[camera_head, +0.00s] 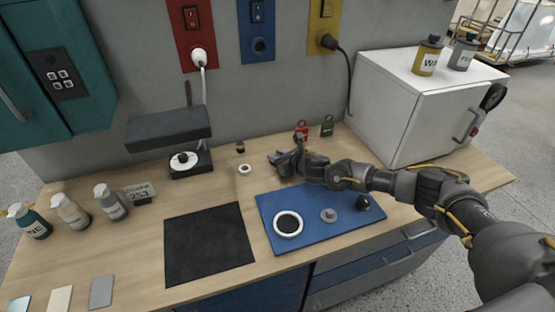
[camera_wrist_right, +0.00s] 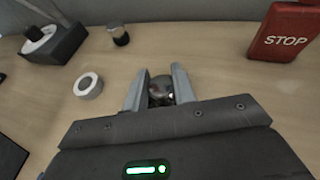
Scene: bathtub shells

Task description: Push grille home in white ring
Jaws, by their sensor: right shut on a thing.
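A white ring (camera_head: 277,229) with a dark, round inside (camera_head: 288,222) lies on the blue mat (camera_head: 270,205). I cannot tell whether the dark inside is the grille or how deep it sits. My right gripper (camera_head: 283,157) is behind the mat, near the back of the table and away from this ring. In the right wrist view its two fingers (camera_wrist_right: 160,90) are shut on a small, round, dark grey shiny object (camera_wrist_right: 161,88), partly hidden between them. My left gripper is not in view.
A grey disc (camera_head: 329,215) and a small black object (camera_head: 363,202) lie on the mat. A smaller white ring (camera_head: 244,169) lies left of my gripper. A red STOP block (camera_wrist_right: 285,35) stands close to the right. A black mat (camera_head: 208,243) lies left.

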